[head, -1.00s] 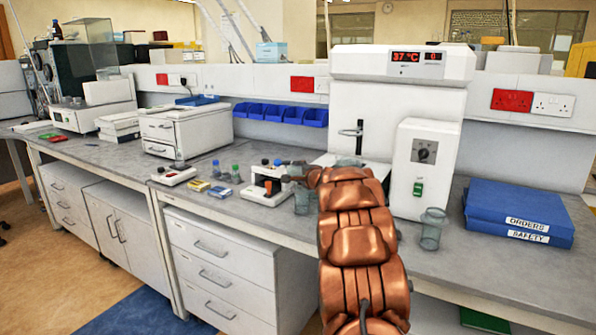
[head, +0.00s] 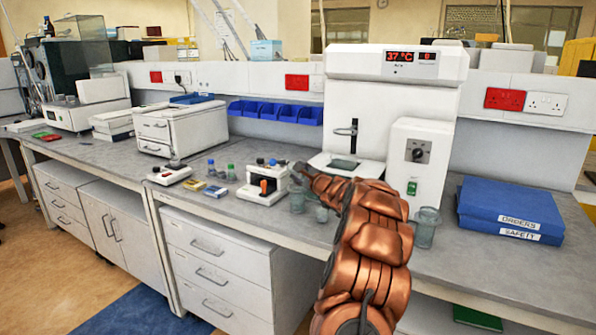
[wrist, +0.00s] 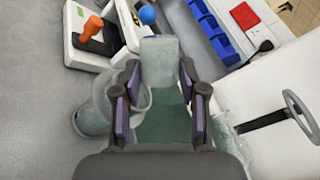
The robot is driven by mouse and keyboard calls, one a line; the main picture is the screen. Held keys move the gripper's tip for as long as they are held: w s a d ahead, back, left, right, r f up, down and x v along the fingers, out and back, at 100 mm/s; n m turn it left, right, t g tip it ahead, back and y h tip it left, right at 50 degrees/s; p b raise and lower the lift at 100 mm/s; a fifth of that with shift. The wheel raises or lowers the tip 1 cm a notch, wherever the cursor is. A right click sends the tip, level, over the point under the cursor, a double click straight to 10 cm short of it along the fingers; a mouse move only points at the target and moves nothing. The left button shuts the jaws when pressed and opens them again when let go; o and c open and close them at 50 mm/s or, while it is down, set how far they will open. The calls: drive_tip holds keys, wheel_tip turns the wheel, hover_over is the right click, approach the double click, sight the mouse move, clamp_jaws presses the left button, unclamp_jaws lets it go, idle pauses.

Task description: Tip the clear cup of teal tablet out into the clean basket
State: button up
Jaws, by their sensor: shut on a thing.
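My gripper (head: 303,173) is over the bench in front of the white machine, mostly hidden by my copper arm in the head view. In the wrist view its two purple-padded fingers (wrist: 160,85) are shut on a clear, teal-tinted cup (wrist: 162,128). I cannot make out a tablet in it or how far it is tilted. A clear round vessel (wrist: 92,118) stands just left of the fingers in the wrist view; clear vessels also show below the gripper in the head view (head: 297,201). I cannot tell which is the clean basket.
Another clear vessel (head: 427,228) stands right of my arm, near blue binders (head: 510,208). The white machine (head: 395,110) rises behind. A white instrument with an orange knob (head: 263,186) stands close left. Small bottles (head: 222,172) and blue bins (head: 275,111) lie farther left and back.

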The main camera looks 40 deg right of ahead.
drive_tip(key=shift+s+d+f+m+t+p, duration=0.15)
drive_tip(key=shift+m+p, duration=0.2)
drive_tip(key=shift+m, duration=0.3)
drive_tip(key=shift+s+d+r+m+t+p, duration=0.15)
drive_tip(key=shift+m+p, duration=0.2)
drive_tip(key=shift+m, duration=0.3)
drive_tip(key=shift+w+f, duration=0.1)
drive_tip(key=shift+f, duration=0.1)
drive_tip(key=shift+a+f+n+b, duration=0.1)
drive_tip(key=shift+n+b, duration=0.2)
drive_tip(key=shift+b, duration=0.75)
